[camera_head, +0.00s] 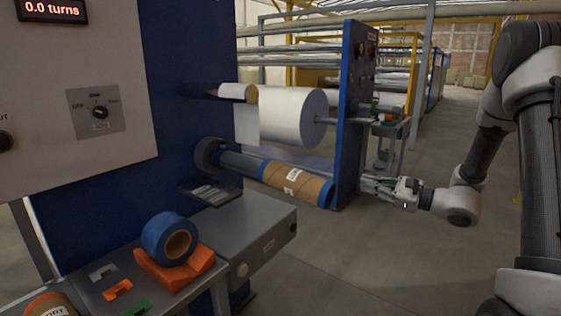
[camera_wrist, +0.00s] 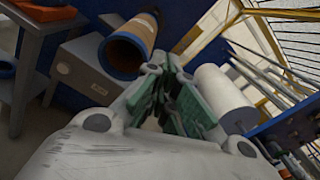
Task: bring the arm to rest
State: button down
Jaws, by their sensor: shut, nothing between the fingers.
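My gripper (camera_head: 370,184) is shut and empty in the head view. Its tip is beside the blue upright plate, a little right of the brown core's near end. In the wrist view the green-padded fingers of my gripper (camera_wrist: 180,105) are together with nothing between them. The brown core (camera_head: 297,183) with blue ends sits on the grey lower shaft. The core also shows in the wrist view (camera_wrist: 128,45), left of the fingers and apart from them. My arm reaches in from the right in the head view.
A white film roll (camera_head: 295,116) is on the upper shaft. A blue upright plate (camera_head: 352,100) stands close to my gripper. At lower left, a blue tape roll (camera_head: 168,240) rests in an orange cradle (camera_head: 175,268) on a grey bench. The floor at right is open.

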jog(key=shift+f, duration=0.1)
jog(key=s+d+f+n+g+h, duration=0.1)
jog(key=s+f+n+g+h, duration=0.35)
jog(key=s, duration=0.65)
jog(key=s+d+f+n+g+h, duration=0.1)
jog(key=s+d+n+g, duration=0.1)
jog(key=s+n+g, duration=0.7)
jog(key=s+d+r+n+t+h, duration=0.3)
jog(key=s+r+h, duration=0.1)
jog(key=s+r, duration=0.2)
jog(key=s+d+r+n+t+h, duration=0.4)
jog(key=s+r+h, duration=0.1)
jog(key=r, duration=0.4)
jog(key=shift+s+d, duration=0.25)
jog(key=shift+s, duration=0.1)
